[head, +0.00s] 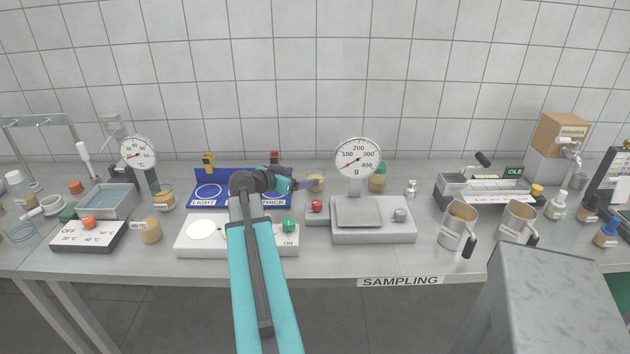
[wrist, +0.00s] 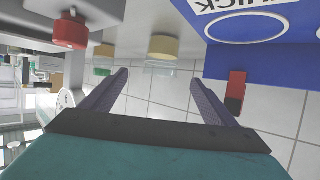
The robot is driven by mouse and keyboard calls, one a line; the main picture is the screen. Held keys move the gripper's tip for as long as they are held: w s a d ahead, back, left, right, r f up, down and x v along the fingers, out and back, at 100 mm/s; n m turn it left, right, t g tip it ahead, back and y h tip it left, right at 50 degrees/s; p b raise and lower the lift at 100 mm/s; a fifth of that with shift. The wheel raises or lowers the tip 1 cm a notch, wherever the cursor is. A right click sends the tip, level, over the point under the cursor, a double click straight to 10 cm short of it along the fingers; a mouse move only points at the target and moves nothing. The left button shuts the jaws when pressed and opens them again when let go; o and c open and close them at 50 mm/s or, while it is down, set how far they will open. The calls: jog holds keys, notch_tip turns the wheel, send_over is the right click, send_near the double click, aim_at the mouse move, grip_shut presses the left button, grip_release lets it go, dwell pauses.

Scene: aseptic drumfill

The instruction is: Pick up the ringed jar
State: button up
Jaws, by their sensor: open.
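My gripper (head: 303,184) reaches over the right end of the blue tray, with its jaws open and nothing held between them. In the wrist view, which is upside down, its two fingers (wrist: 159,76) stand apart. A small jar with tan contents (head: 316,184) stands just beyond the fingertips; it shows in line with the gap between them in the wrist view (wrist: 163,47). Another tan jar with a green top (head: 378,178) stands behind the scale. I cannot make out a clear ring on the jar at the fingertips.
The blue tray (head: 238,176) marked LIGHT and THICK (wrist: 225,59) lies left of the jar. The red knob (head: 317,206), also in the wrist view (wrist: 70,32), and the dial scale (head: 374,232) stand in front and right. More tan jars (head: 150,231) stand at the left.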

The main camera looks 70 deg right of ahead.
aim_at(308, 175)
jog(key=p+x, duration=0.2)
jog(key=x, duration=0.5)
jog(key=shift+w, duration=0.15)
jog(key=shift+x, duration=0.85)
jog(key=shift+s+d+f+p, duration=0.1)
jog(key=shift+s+d+p, duration=0.1)
jog(key=shift+d+p, duration=0.35)
jog(key=p+x, duration=0.1)
jog(key=x, duration=0.1)
jog(key=shift+s+d+f, duration=0.1)
jog(key=shift+d, duration=0.15)
jog(key=shift+s+d+f+p, duration=0.2)
jog(key=shift+d+f+p, duration=0.15)
jog(key=shift+d+p, duration=0.15)
jog(key=c, duration=1.3)
